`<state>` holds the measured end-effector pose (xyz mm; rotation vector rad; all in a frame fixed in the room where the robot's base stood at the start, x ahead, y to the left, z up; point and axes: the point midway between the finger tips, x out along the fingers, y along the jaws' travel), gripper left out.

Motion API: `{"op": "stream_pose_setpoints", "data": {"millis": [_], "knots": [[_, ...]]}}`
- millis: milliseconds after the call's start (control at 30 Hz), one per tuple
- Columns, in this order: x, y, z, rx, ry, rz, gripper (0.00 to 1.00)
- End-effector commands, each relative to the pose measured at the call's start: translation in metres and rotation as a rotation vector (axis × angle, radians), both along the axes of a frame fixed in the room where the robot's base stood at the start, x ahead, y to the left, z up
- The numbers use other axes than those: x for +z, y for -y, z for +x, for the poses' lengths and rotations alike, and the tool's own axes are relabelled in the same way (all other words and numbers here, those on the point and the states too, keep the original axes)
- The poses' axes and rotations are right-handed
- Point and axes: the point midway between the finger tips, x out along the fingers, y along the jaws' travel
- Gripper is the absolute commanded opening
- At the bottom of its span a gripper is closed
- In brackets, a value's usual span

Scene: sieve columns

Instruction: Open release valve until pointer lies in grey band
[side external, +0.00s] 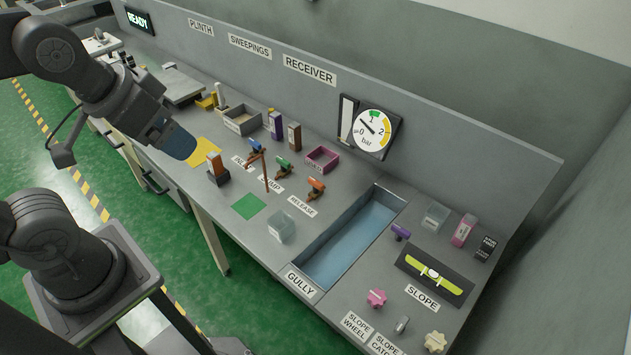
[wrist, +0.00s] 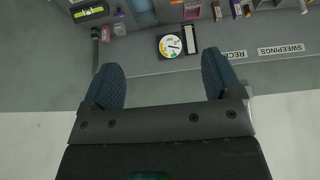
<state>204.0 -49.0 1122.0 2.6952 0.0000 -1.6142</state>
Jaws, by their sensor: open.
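The release valve (side external: 316,186) has an orange-red handle and stands beside the RELEASE label on the bench. The round bar gauge (side external: 373,131) is on a dark plate at the back wall; it also shows upside down in the wrist view (wrist: 171,46). Its dark pointer lies between 0 and 1; a green patch sits near 1 and yellow along the right. I cannot make out a grey band. My gripper (side external: 177,142) is above the bench's left part, well apart from the valve. In the wrist view its blue fingers (wrist: 161,80) are spread with nothing between them.
A blue-handled valve (side external: 256,147) and green-handled valve (side external: 282,163) stand left of the release valve, with a thin brown rod (side external: 265,175) near them. A clear box (side external: 281,229) stands in front. A pink tray (side external: 322,158) lies behind. The gully (side external: 310,270) is to the right.

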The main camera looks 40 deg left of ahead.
Motion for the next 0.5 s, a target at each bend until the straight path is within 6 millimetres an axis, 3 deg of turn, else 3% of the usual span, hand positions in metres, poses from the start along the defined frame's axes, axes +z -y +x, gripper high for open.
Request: {"op": "stream_pose_setpoints", "data": {"millis": [200,333,500], "knots": [[0.000,0.000,0.000,0.000,0.000,0.000,0.84],[0.003,0.000,0.005,-0.015,-0.006,0.009,0.71],[0.014,-0.002,0.041,-0.127,-0.052,0.068,0.55]]}}
